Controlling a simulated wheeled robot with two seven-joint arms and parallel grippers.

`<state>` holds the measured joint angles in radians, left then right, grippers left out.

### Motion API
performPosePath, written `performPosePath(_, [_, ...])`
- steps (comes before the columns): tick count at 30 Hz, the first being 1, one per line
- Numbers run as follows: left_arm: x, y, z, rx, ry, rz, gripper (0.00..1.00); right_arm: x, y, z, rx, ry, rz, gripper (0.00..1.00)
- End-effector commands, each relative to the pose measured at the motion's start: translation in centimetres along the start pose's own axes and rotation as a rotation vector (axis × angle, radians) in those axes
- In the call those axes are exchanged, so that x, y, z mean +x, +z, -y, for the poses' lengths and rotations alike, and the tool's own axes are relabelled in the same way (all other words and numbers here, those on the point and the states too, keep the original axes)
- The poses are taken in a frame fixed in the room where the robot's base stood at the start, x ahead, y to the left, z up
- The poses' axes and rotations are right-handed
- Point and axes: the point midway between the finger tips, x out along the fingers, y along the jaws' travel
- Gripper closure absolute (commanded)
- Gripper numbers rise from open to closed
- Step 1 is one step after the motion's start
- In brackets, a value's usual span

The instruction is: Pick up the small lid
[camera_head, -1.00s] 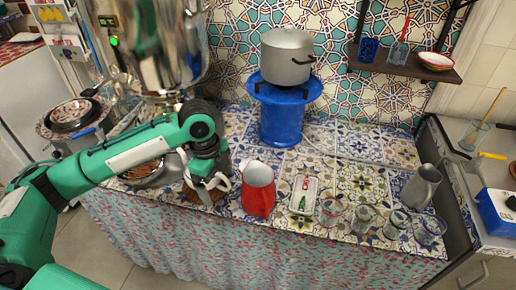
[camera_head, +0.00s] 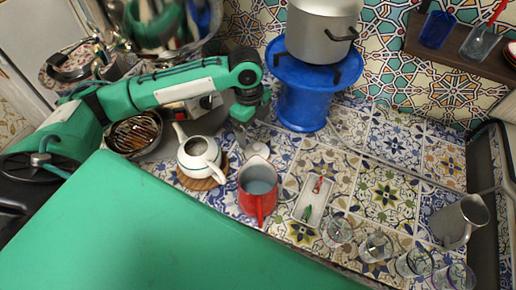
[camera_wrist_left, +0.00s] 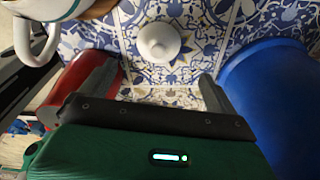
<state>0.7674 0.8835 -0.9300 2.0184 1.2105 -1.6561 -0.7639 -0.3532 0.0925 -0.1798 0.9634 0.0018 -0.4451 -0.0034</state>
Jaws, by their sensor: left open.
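The small white lid (camera_head: 257,150) with a round knob lies on the patterned tiles between the white teapot and the blue stand. It also shows in the left wrist view (camera_wrist_left: 158,42), lying just ahead of the fingers, roughly midway between them. My left gripper (camera_head: 243,130) is open and empty, pointing down close to the lid. In the left wrist view its two fingers (camera_wrist_left: 155,80) are spread apart, with tiles between them. The white teapot (camera_head: 199,154) stands uncovered on a round wooden trivet, left of the lid. My right gripper is not in view.
A red pitcher (camera_head: 258,188) stands close in front of the lid. The blue stand (camera_head: 302,108) with a grey pot (camera_head: 322,38) is behind right. A white tray (camera_head: 312,212) and several glasses lie further right.

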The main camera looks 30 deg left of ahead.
Motion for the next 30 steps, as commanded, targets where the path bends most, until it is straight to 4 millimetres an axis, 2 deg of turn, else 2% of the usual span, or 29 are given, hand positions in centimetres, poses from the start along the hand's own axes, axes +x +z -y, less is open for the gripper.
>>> performPosePath(3, [2.0,0.0,0.0,-0.001,0.002,-0.001,0.06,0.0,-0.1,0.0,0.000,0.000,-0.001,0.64])
performPosePath(13, [4.3,0.0,-0.1,0.000,0.000,-0.001,0.06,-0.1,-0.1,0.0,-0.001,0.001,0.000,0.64])
performPosePath(21, [8.1,0.2,-0.4,0.000,0.000,0.000,0.06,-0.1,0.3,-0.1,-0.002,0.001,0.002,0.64])
performPosePath(29, [8.6,0.2,-0.4,0.000,-0.002,0.001,0.06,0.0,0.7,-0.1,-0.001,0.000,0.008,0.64])
performPosePath(30, [8.6,0.2,-0.4,0.000,-0.002,0.001,0.14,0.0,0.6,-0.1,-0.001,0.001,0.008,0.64])
